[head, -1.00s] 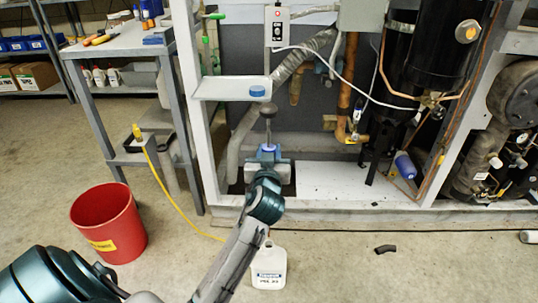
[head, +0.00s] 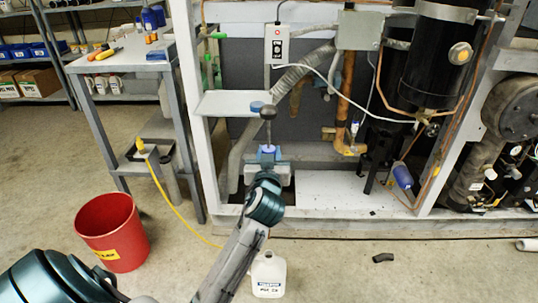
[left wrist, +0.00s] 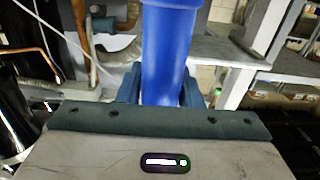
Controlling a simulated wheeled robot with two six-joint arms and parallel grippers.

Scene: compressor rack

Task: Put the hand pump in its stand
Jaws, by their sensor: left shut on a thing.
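My left gripper (head: 267,160) is shut on the hand pump, which stands upright in it. The pump's blue body (left wrist: 168,50) fills the space between the fingers in the left wrist view. In the head view its dark knob (head: 268,112) rises in front of the white shelf's edge. A small round blue piece (head: 257,106) sits on that shelf, just behind and left of the knob; I cannot tell whether it is the stand. The pump's lower end is hidden by my gripper. My right gripper is not in view.
The white shelf (head: 225,104) is fixed to the rack's left post. Black cylinders (head: 440,60) and copper pipes stand at right. A red bucket (head: 112,232), yellow hose (head: 170,205) and white jug (head: 268,274) are on the floor. A tool table (head: 120,60) stands at left.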

